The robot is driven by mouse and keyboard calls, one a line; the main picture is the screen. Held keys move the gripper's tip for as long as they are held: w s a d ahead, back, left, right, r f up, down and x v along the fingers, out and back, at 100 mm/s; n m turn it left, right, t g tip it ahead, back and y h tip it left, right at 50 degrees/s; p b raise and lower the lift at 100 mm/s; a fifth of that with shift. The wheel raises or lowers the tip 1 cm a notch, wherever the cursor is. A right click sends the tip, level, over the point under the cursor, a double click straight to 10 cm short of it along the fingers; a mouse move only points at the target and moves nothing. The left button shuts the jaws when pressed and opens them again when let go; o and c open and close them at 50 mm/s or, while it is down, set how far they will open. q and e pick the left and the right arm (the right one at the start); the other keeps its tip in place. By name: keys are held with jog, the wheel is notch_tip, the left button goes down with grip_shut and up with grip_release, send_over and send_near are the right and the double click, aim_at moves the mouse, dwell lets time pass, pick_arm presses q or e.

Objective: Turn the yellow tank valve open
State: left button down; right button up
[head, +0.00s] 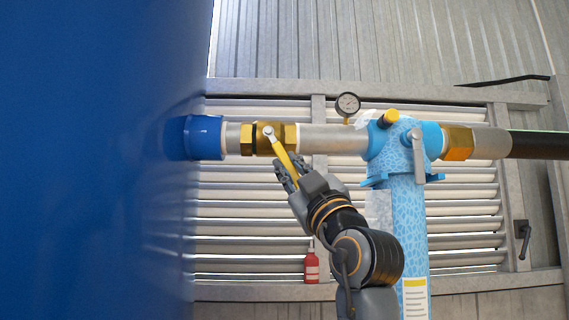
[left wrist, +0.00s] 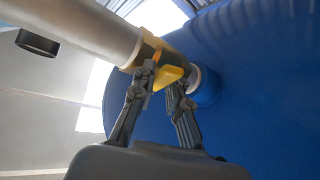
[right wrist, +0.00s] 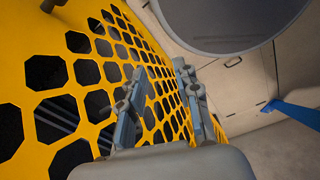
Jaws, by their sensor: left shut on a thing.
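The yellow valve handle (head: 284,157) hangs from a brass valve body (head: 262,139) on the pipe beside the blue tank. The handle slants down and to the right. My left gripper (head: 288,175) is at its lower part, coming from below. In the left wrist view the yellow handle (left wrist: 168,76) shows between the two fingers of my left gripper (left wrist: 164,88), shut on it. My right gripper (right wrist: 155,85) shows only in the right wrist view, with its fingers apart and nothing seen between them.
The blue tank (head: 95,160) fills the left side. A pressure gauge (head: 348,103) and a light blue fitting (head: 395,145) are on the pipe to the right. A red bottle (head: 311,266) stands behind. A yellow perforated panel (right wrist: 85,75) is close to my right gripper.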

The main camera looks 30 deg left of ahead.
pick_arm(q)
jog(key=c, duration=1.3)
grip_release()
